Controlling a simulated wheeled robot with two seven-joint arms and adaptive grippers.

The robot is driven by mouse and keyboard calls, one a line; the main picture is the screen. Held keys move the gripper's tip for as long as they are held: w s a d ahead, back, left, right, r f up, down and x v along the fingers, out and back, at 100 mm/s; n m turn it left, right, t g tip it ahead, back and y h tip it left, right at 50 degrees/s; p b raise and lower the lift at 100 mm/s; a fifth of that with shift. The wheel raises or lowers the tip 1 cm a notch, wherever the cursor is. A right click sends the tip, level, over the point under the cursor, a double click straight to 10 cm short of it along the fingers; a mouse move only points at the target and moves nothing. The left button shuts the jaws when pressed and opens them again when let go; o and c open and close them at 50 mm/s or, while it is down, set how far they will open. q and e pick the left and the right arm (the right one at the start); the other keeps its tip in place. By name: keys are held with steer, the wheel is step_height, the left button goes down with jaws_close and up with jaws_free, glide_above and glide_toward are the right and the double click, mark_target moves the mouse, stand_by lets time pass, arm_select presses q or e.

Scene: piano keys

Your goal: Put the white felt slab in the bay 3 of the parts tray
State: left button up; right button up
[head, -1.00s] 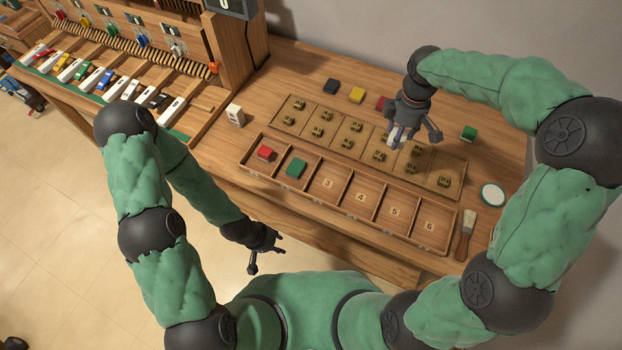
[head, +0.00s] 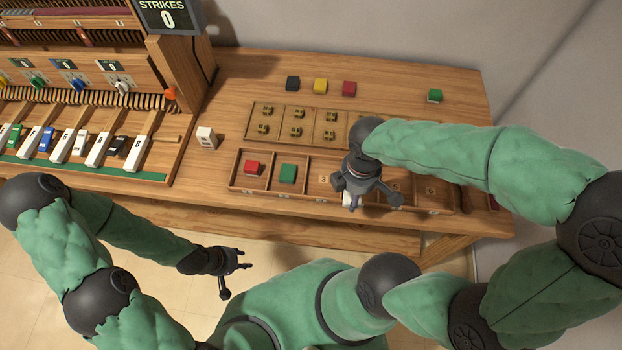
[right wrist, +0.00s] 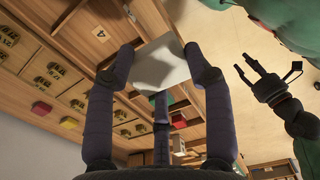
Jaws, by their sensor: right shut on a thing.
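In the head view only a sliver of the slab shows below the gripper, above the front of the parts tray (head: 290,199), around bays 3 and 4. Bay 3 (head: 322,179) looks empty, its number showing just left of the gripper. A red block (head: 252,168) is in bay 1 and a green block (head: 288,173) in bay 2. My left gripper (head: 236,275) is open and empty, in front of the bench.
Behind the tray lies a board (head: 285,112) with several small brass-coloured pieces. Black (head: 293,83), yellow (head: 320,86), red (head: 349,88) and green (head: 435,95) blocks stand at the back. A white block (head: 206,138) stands left of the tray, near the keys (head: 62,147).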

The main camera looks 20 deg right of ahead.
steer(key=shift+s+a+f, duration=0.15)
steer(key=shift+a+f, duration=0.05)
steer(key=shift+w+a+f, duration=0.1)
steer(key=shift+w+f, duration=0.1)
steer(key=shift+w, duration=0.05)
steer(key=w+f+b, duration=0.3)
steer(key=w+f, duration=0.1)
steer(key=w, duration=0.5)
steer(key=b, duration=0.2)
glide_above(323, 180)
steer(key=s, duration=0.1)
step_height(323, 180, down, 5)
steer(key=shift+r, duration=0.2)
steer(key=shift+w+f, duration=0.3)
steer(key=shift+f, duration=0.15)
steer(key=shift+w+f+b, duration=0.1)
steer(key=shift+f+b, duration=0.7)
steer(key=shift+f, duration=0.75)
steer(key=shift+f, duration=0.1)
